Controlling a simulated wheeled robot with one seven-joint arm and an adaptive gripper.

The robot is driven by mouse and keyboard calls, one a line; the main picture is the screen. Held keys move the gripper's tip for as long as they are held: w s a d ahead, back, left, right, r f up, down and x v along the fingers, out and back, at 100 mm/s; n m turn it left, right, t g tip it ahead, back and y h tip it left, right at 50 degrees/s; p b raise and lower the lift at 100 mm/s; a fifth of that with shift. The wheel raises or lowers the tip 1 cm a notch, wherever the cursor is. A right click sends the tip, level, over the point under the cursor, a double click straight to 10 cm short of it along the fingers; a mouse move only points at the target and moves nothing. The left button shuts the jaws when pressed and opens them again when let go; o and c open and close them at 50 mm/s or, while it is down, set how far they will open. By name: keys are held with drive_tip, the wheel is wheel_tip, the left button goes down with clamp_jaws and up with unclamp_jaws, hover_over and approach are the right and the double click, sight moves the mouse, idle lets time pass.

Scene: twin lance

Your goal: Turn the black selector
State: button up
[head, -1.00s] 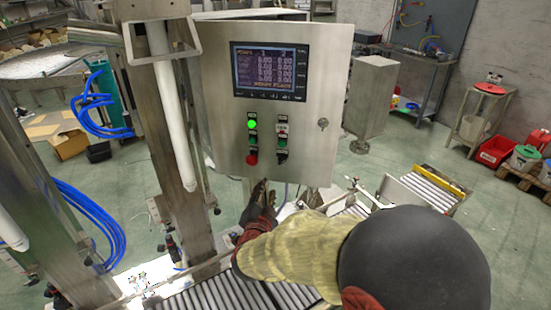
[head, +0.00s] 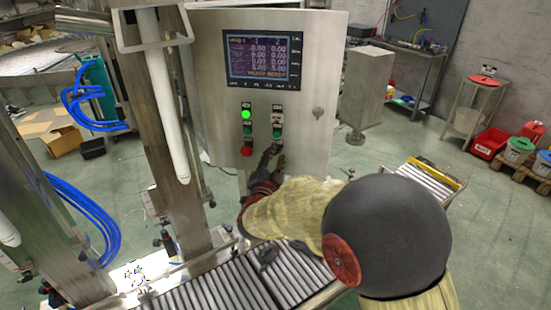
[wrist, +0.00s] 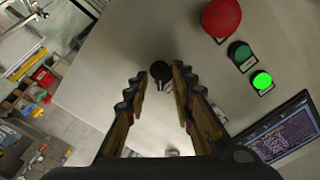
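The black selector (wrist: 159,70) is a round dark knob on the front of the steel control panel (head: 312,150). In the wrist view it shows between the tips of my gripper (wrist: 157,78). One finger is on each side of it with a gap, and I cannot tell how far the tips are from the panel. My gripper is open and empty. In the head view my gripper (head: 268,158) is at the lower middle of the panel, under the right column of buttons, and largely hides the selector.
A lit green button (wrist: 262,81), a dark green button (wrist: 240,53) and a large red button (wrist: 222,18) sit beside the selector. A screen (head: 264,61) is above them. A roller conveyor (head: 215,285) runs below the panel. A steel column (head: 165,150) stands at the left.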

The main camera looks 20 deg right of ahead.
drive_tip(key=c, duration=0.3)
clamp_jaws()
idle(0.3)
